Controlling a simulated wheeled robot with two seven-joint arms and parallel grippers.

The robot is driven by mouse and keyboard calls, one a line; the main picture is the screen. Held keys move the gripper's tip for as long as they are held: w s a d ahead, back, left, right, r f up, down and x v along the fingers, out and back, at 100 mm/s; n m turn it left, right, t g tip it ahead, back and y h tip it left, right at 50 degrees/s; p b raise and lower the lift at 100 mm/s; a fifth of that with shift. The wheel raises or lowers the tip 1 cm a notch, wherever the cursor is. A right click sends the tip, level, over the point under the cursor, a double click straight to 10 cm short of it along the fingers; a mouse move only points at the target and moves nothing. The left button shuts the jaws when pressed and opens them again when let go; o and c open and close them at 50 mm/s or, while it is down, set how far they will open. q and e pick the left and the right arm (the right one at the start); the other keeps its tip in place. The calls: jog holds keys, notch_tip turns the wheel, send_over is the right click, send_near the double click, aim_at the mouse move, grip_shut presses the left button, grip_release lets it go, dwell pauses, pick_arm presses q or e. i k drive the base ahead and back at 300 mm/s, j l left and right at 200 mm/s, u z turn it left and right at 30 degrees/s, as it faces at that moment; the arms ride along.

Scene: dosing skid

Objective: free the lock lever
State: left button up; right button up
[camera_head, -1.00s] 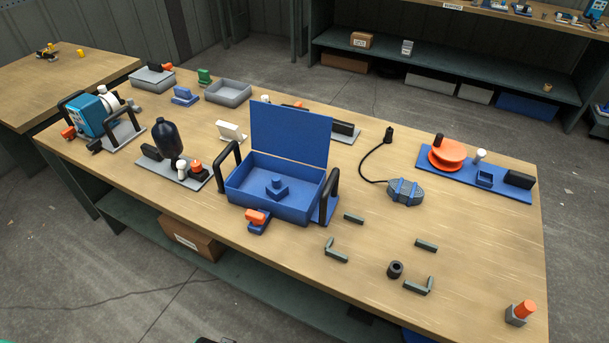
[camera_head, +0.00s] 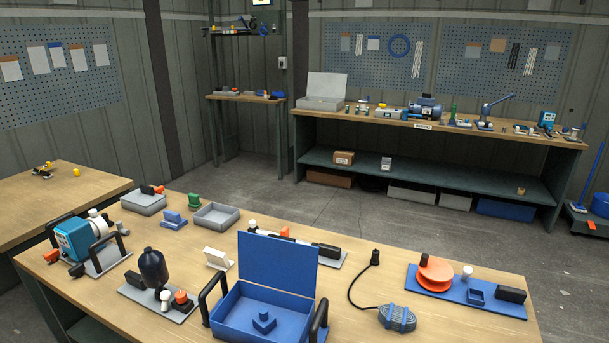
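No part in view can be told for certain as the lock lever. Orange handle-like parts show on several things: one beside the blue pump unit (camera_head: 73,240) at the left, an orange knob (camera_head: 181,297) on the grey plate with the dark bottle (camera_head: 153,268), and an orange piece (camera_head: 147,189) at a grey tray. A blue case (camera_head: 225,314) stands at the front with its lid (camera_head: 277,268) raised and a small blue block (camera_head: 264,320) inside. Its front is cut off by the picture's lower edge. Neither of my grippers is in view.
A blue plate (camera_head: 510,308) with an orange reel (camera_head: 434,272) lies at the right. A grey-blue pedal (camera_head: 397,318) with a black cable lies beside the case. Grey trays (camera_head: 217,216) stand at the back. Open floor separates this table from the far workbench (camera_head: 470,129).

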aim_at(166, 295)
jog(key=i+j+u, duration=0.1)
jog(key=j, duration=0.25)
jog(key=i+j+u, duration=0.15)
jog(key=j, duration=0.2)
jog(key=i+j+u, duration=0.1)
jog(key=j, duration=0.25)
jog(key=i+j+u, duration=0.1)
jog(key=i+j, duration=0.15)
